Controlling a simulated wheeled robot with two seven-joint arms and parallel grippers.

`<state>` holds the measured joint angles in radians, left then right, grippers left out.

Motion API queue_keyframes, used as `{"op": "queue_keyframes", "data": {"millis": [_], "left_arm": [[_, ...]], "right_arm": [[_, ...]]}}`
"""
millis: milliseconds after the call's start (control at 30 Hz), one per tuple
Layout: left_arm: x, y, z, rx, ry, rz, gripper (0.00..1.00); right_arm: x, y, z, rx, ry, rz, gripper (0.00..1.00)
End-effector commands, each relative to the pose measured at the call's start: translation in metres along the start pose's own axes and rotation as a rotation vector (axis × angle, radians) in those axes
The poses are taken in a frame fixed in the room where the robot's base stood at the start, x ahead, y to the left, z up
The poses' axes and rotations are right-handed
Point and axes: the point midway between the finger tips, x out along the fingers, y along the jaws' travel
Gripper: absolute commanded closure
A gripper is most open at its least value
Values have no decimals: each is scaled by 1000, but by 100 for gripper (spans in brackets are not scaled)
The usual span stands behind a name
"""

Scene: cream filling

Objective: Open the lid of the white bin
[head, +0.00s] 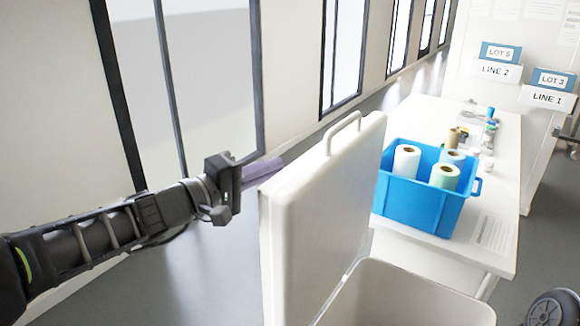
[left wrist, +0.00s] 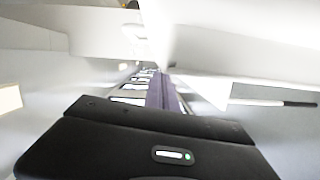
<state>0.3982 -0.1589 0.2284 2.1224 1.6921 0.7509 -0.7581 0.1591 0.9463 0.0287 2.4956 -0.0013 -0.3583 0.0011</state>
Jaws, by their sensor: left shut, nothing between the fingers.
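The white bin (head: 400,300) stands in front of me in the head view. Its lid (head: 325,210) is raised and stands nearly upright, with a handle (head: 343,130) on its top edge. The bin's mouth shows at the lower right; its inside is mostly cut off by the frame. My left gripper (head: 268,168) reaches in from the left, shut and empty, its purple-grey fingers beside the lid's left edge. I cannot tell whether they touch it. The fingers also show in the left wrist view (left wrist: 160,92). My right gripper is not in view.
A white table (head: 490,225) stands behind and right of the bin. It holds a blue crate (head: 415,205) with several rolls and some small items. A dark wheel (head: 552,310) shows at the lower right. A wall with windows runs along the left, with clear floor before it.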

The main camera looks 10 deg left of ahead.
Motion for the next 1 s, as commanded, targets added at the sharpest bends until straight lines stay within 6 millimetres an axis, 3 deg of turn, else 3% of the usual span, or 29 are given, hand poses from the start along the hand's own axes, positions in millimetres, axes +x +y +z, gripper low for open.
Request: {"op": "queue_keyframes", "data": {"millis": [100,233,833,933,1000], "left_arm": [[-21,-1,-1,0,4,0,100],[-32,-1,-1,-2,2,-1,100],[-35,-2,-1,-20,5,-4,100],[-35,-14,-8,-51,36,-53,100],[-37,-36,-13,-56,64,-133,100]], "right_arm": [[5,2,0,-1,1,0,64],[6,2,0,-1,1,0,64],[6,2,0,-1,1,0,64],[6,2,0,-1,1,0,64],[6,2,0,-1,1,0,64]]}}
